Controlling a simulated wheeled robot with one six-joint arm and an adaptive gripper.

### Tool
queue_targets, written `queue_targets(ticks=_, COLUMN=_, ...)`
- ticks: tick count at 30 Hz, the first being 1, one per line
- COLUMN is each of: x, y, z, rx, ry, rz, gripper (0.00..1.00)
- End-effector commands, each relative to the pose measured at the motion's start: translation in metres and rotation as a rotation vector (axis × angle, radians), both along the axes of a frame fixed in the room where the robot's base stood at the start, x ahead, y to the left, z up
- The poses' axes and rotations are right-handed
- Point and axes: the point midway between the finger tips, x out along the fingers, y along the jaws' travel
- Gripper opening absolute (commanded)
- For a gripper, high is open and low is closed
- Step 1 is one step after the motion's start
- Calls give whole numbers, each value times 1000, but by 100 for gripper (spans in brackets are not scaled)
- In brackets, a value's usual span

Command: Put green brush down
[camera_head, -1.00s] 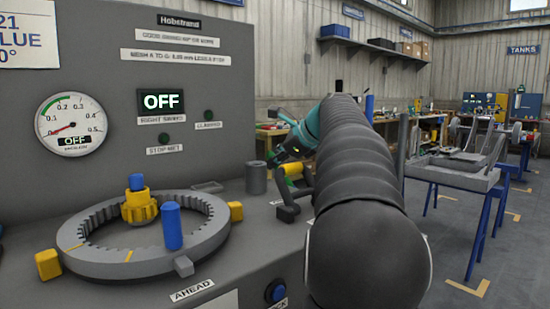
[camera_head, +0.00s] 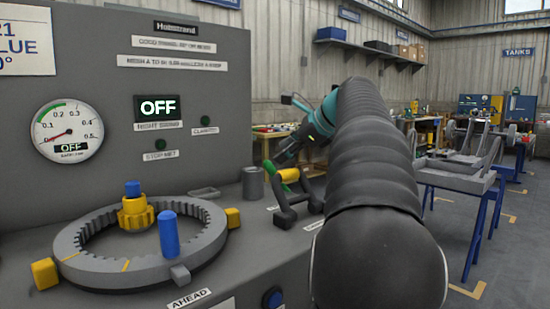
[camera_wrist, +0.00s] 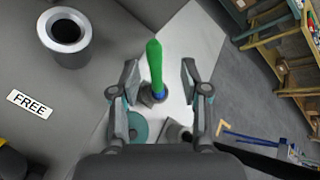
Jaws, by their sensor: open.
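The green brush (camera_wrist: 155,66) shows in the wrist view with its green handle pointing up the picture. Its lower end, with a blue band, meets a small dark grey piece (camera_wrist: 153,97); I cannot tell whether it is seated in it. My gripper (camera_wrist: 160,76) is open, with one finger on each side of the brush and a visible gap to both. In the head view my gripper (camera_head: 288,152) is above the bench, partly hidden by my arm. A small green part (camera_head: 291,187) shows below it by a dark stand; I cannot tell if it is the brush.
A grey hollow cylinder (camera_wrist: 66,36) stands on the bench, left of the brush in the wrist view. A FREE label (camera_wrist: 29,104) lies nearby. A toothed ring (camera_head: 90,270) with blue pegs occupies the bench's left. Floor shows beyond the bench edge at right.

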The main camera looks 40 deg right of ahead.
Motion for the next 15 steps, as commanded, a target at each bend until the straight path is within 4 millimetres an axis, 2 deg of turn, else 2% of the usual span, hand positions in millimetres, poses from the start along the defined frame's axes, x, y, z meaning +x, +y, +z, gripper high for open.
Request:
queue_targets(ticks=1, x=-9, y=-3, z=8, rx=-1, ry=-1, rz=-2, gripper=46)
queue_targets(ticks=6, x=-32, y=-8, z=24, rx=-2, ry=0, rz=-2, gripper=46)
queue_targets(ticks=15, x=-47, y=-10, z=34, rx=0, ry=0, rz=0, gripper=46)
